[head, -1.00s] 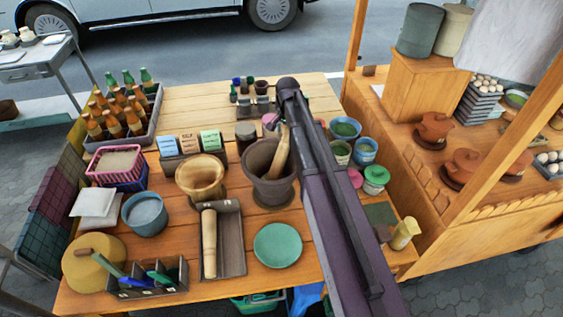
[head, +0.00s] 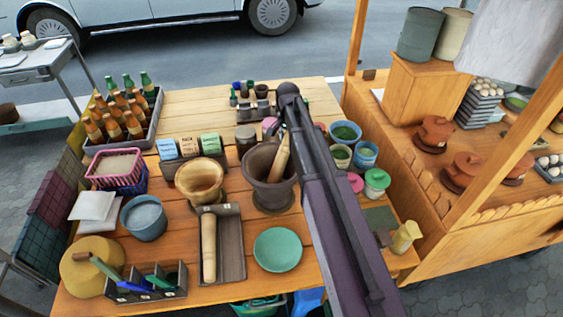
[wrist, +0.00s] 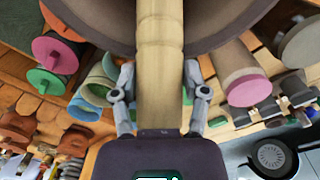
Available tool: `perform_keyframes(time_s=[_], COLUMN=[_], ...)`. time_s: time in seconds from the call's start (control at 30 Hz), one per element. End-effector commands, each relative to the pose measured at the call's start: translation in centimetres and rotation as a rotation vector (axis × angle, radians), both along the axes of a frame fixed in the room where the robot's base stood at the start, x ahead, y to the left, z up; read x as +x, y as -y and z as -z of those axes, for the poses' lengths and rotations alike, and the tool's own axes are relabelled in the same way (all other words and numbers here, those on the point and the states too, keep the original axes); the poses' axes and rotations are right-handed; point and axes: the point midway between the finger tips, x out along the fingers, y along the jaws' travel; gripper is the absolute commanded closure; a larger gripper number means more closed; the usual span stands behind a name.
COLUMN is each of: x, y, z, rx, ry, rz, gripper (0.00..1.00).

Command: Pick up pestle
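A pale wooden pestle (head: 281,155) leans in the dark clay mortar (head: 268,190) at the middle of the table. In the wrist view the pestle (wrist: 160,60) runs up the centre, in front of the mortar's dark curved wall (wrist: 220,20). My gripper (wrist: 160,82) has one finger on each side of the pestle's shaft. Narrow gaps seem to show between the fingers and the wood, so it looks open around it.
A wooden mortar (head: 200,182) stands left of the clay one, a green plate (head: 278,249) in front. Small pots (head: 364,153) crowd the right side. Bottles (head: 115,115) stand far left.

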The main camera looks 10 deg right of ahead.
Motion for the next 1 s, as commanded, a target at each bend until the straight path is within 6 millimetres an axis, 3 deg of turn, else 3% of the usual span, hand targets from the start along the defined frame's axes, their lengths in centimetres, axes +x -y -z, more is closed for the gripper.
perform_keyframes(time_s=[0.03, 0.1, 0.57, 1.0], x=[0.0, 0.0, 0.0, 0.0], y=[0.0, 0.0, 0.0, 0.1], z=[0.0, 0.0, -0.4, -3.6], rx=[-0.001, -0.001, -0.001, 0.0], ry=[0.001, 0.001, 0.001, 0.0], rz=[0.0, 0.0, 0.0, 0.001], gripper=[0.82, 1.0, 1.0, 1.0])
